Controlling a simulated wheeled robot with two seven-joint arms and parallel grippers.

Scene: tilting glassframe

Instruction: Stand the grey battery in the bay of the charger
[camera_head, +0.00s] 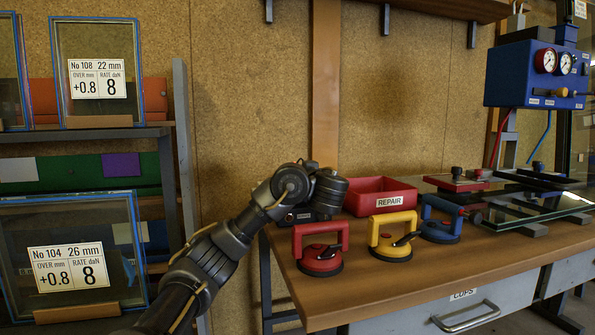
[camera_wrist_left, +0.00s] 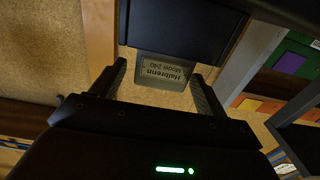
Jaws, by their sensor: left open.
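In the left wrist view a grey block (camera_wrist_left: 163,73) with an upside-down label reading "Halbrenn Model 240" shows between my fingers; it looks like the battery. A dark box (camera_wrist_left: 185,30) adjoins it and hides part of it; it looks like the charger. I cannot tell how deep the block sits in it. My left gripper (camera_wrist_left: 158,72) is open, one finger on either side of the block, with gaps showing. In the head view my left gripper (camera_head: 331,192) is over the bench's back left, by a dark box (camera_head: 298,216); its fingertips are hidden. My right gripper is out of view.
Red, yellow and blue suction cups (camera_head: 319,262) stand along the bench (camera_head: 400,285). A red REPAIR bin (camera_head: 365,200) is right of my gripper. Glass panes (camera_head: 520,205) lie further right. A rack with framed glass (camera_head: 75,265) stands at the left.

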